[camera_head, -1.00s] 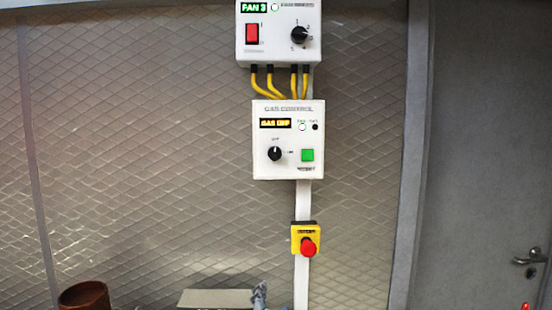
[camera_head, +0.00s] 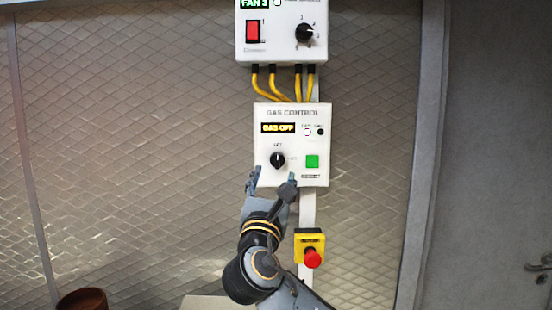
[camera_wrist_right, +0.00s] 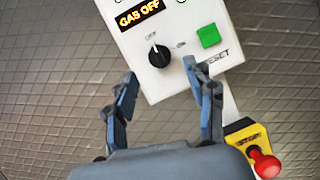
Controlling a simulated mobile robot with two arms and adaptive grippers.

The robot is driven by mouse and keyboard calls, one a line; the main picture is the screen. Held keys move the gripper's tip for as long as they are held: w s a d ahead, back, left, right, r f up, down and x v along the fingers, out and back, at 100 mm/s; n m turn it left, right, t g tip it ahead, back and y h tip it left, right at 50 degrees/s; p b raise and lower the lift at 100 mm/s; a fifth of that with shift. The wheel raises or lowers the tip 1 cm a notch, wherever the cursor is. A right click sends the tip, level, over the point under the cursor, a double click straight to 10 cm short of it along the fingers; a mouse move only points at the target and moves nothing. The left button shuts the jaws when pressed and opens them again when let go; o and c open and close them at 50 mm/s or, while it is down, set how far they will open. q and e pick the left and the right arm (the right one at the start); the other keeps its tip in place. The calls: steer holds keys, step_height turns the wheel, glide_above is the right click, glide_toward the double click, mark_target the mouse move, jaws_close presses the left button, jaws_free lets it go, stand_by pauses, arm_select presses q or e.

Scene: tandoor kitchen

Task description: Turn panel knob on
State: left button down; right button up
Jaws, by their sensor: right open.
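The gas control panel (camera_head: 291,179) is a white box on the wall, and its display reads GAS OFF. Its black knob (camera_head: 278,160) has the white mark pointing up toward OFF; the ON mark is to its right. In the right wrist view the knob (camera_wrist_right: 159,56) is ahead of the fingers. My right gripper (camera_head: 272,182) is open and empty, just below the knob, with fingers apart on either side. The wrist view shows the same gripper (camera_wrist_right: 165,103) not touching the knob. My left gripper is not in view.
A green button (camera_head: 312,161) sits right of the knob. A red emergency stop on a yellow box (camera_head: 310,240) is below the panel. The fan box (camera_head: 281,45) with yellow cables is above. A brown pot (camera_head: 82,301) stands at the lower left. A grey door (camera_head: 500,150) is at right.

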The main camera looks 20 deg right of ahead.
mark_target(276, 165)
steer(key=p+x, duration=0.1)
steer(key=x, duration=0.3)
steer(key=shift+r, duration=0.1)
steer(key=shift+w+d, duration=0.15)
steer(key=shift+w, duration=0.15)
jaws_close()
